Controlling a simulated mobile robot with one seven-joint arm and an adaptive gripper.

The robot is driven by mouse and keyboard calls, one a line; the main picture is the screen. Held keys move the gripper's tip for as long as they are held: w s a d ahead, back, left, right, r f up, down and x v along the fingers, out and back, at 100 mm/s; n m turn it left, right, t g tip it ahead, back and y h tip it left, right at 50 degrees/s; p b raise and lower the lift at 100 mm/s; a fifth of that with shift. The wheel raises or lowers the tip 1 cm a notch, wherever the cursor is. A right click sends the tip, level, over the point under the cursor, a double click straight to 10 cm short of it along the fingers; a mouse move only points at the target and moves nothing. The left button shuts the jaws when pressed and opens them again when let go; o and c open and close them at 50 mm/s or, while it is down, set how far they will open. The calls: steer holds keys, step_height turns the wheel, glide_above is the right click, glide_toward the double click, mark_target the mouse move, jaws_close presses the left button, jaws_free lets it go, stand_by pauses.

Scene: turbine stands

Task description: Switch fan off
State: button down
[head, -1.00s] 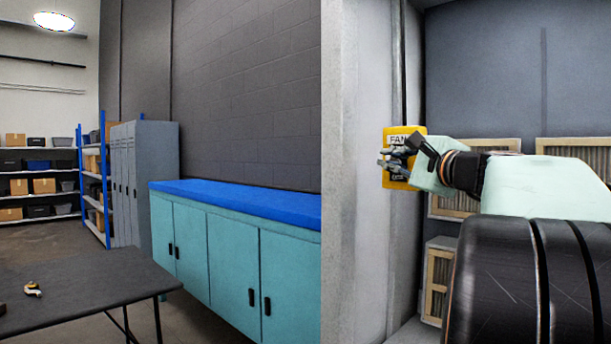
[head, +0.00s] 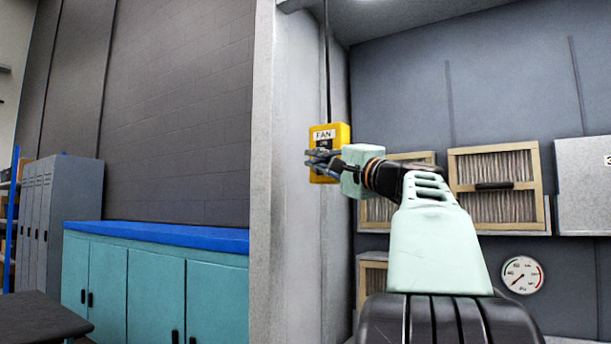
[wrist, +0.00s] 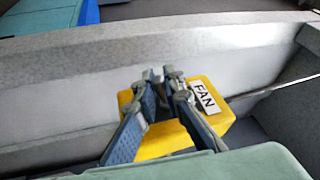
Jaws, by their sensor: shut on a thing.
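The yellow fan switch box (head: 341,135) is mounted on the grey wall edge, with a white FAN label and a dark ON marking below it. In the wrist view the yellow box (wrist: 165,142) lies behind my fingers, its FAN label to their right. My gripper (head: 313,161) is at the front of the box, over its middle. In the wrist view my gripper (wrist: 163,84) has its fingertips close together, shut on the fan switch. The lever itself is hidden by the fingers, so its position does not show.
A grey wall panel (head: 262,200) stands left of the box, and a cable runs up from it. Framed filters (head: 495,165) and a round gauge (head: 522,275) are on the wall at right. Teal cabinets with a blue top (head: 150,233) stand at left, near a dark table (head: 35,318).

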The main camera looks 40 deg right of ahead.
steer(key=shift+d+f+n+y+b, duration=0.1)
steer(key=shift+f+n+y+b, duration=0.25)
steer(key=shift+n+b, duration=0.5)
steer(key=shift+r+n, duration=0.15)
steer(key=shift+n, duration=0.1)
steer(key=c, duration=2.3)
jaws_free()
steer(key=v, duration=1.2)
steer(key=shift+f, duration=0.2)
